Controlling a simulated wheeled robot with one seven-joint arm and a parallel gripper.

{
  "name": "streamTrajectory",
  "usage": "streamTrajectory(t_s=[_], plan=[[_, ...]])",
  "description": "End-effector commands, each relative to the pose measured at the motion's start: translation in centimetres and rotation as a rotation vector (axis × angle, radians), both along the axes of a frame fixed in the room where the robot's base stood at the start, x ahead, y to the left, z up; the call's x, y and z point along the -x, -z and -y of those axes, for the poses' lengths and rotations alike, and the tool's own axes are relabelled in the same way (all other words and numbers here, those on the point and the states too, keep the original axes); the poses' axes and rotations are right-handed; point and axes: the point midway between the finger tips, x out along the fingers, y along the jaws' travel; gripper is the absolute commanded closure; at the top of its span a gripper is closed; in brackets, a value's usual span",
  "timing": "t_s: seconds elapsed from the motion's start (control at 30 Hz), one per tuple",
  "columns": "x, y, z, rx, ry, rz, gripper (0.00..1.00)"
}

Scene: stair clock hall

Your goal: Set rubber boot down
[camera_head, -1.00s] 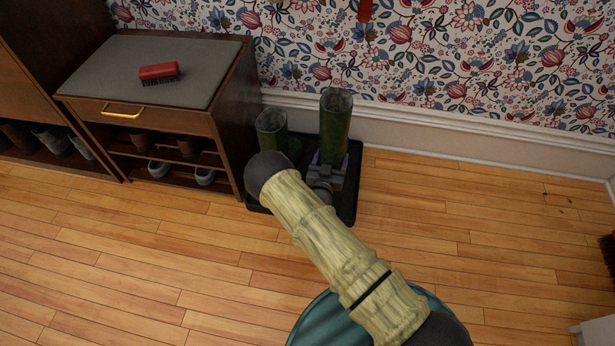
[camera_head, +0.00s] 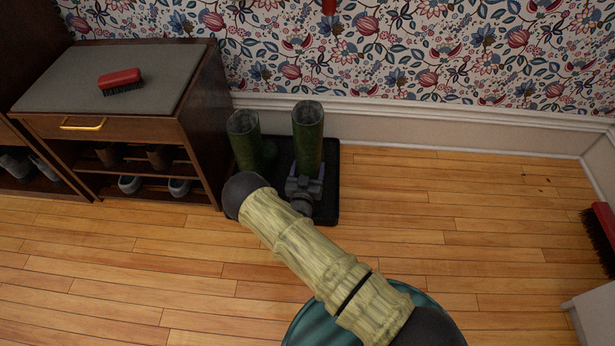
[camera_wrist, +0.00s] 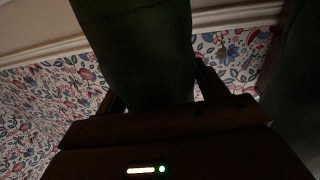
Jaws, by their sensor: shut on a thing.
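A green rubber boot (camera_head: 308,137) stands upright at the right of the black boot tray (camera_head: 329,208). My gripper (camera_head: 305,178) is shut around its shaft, low down. In the wrist view the same boot (camera_wrist: 137,50) fills the middle between the two fingers (camera_wrist: 155,100). A second green boot (camera_head: 244,139) stands to the left on the tray, close beside the cabinet. My arm hides part of the tray and the lower part of that boot. The held boot's foot is hidden, so I cannot tell whether its sole touches the tray.
A wooden shoe bench (camera_head: 200,130) stands left of the tray, with a red brush (camera_head: 121,81) on its grey cushion and shoes on its shelves. The flowered wall (camera_head: 430,55) is behind. The wooden floor to the right is clear; another red brush (camera_head: 602,235) is at the right edge.

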Motion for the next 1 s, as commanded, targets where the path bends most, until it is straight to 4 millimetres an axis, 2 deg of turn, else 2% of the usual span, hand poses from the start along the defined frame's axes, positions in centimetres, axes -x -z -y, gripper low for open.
streamTrajectory(t_s=[0.13,0.4,0.7,0.73,0.8,0.83,1.0], plan=[[-0.1,0.3,0.0,0.0,0.0,0.005,0.79],[-0.1,3.5,0.0,0.0,-0.001,0.005,0.79],[-0.1,3.6,0.0,0.0,-0.001,0.003,0.79],[0.0,3.8,0.0,0.001,-0.001,-0.003,0.23],[0.0,3.8,0.0,0.001,-0.001,-0.002,0.09],[0.0,3.8,0.0,0.001,0.0,-0.002,0.07],[0.0,3.8,0.0,0.001,0.0,-0.001,0.07]])
